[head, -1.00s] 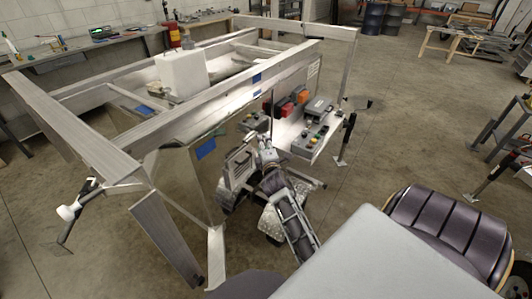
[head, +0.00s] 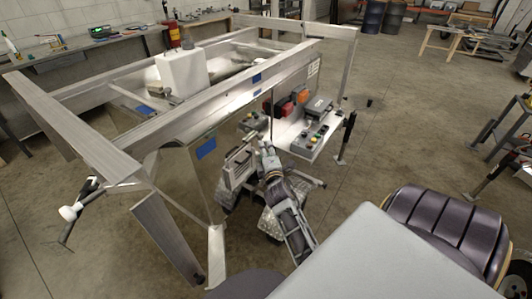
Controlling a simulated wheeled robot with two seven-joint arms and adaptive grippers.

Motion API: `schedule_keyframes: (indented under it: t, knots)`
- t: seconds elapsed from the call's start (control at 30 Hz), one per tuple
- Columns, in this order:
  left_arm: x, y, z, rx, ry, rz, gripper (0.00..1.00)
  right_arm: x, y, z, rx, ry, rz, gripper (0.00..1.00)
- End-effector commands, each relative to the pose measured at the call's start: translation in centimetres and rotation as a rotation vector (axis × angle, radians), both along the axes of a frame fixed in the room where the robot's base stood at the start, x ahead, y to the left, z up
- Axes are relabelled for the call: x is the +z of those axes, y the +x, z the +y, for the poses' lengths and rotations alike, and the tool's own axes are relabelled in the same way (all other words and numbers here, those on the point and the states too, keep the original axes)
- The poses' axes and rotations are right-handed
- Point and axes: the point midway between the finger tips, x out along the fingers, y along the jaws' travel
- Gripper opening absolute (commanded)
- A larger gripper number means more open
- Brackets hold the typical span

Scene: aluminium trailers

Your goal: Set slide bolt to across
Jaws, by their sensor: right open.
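My right arm rises from the bottom middle, and its gripper (head: 265,147) is open in front of the trailer's side shelf. I see nothing held between its fingers. I cannot make out the slide bolt for certain at this size, so its position cannot be told. A grey control box with coloured buttons (head: 310,141) sits on the shelf to the right of the gripper, and a smaller one (head: 253,122) sits behind it to the left. A pale metal case-like part (head: 238,166) stands just left of the gripper. My left gripper is not in view.
The aluminium trailer frame (head: 85,140) fills the left and middle. Orange and red parts (head: 300,94) are on its side. A support leg (head: 345,138) stands at right. A dark padded seat (head: 448,226) is at lower right. The floor beyond the trailer is open.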

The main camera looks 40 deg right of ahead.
Motion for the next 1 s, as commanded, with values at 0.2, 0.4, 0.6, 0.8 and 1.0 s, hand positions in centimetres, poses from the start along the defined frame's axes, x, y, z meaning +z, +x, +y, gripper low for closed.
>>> schedule_keyframes:
  t: [0.2, 0.4, 0.6, 0.8, 1.0]
  knots:
    - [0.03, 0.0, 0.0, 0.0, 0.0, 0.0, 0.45, -0.03, -0.24, 0.13, 0.0, -0.001, 0.0, 0.45]
    - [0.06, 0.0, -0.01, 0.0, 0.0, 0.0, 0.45, -0.02, -0.23, 0.13, 0.0, 0.0, 0.0, 0.45]
    - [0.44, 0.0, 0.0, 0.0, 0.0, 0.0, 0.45, 0.06, -0.21, 0.12, 0.0, 0.0, 0.0, 0.45]
    - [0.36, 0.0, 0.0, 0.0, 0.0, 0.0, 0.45, -0.02, -0.21, 0.12, 0.0, 0.0, 0.0, 0.45]
    - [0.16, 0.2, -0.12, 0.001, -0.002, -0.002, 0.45, -0.48, -0.19, -0.06, 0.015, -0.002, 0.001, 0.45]
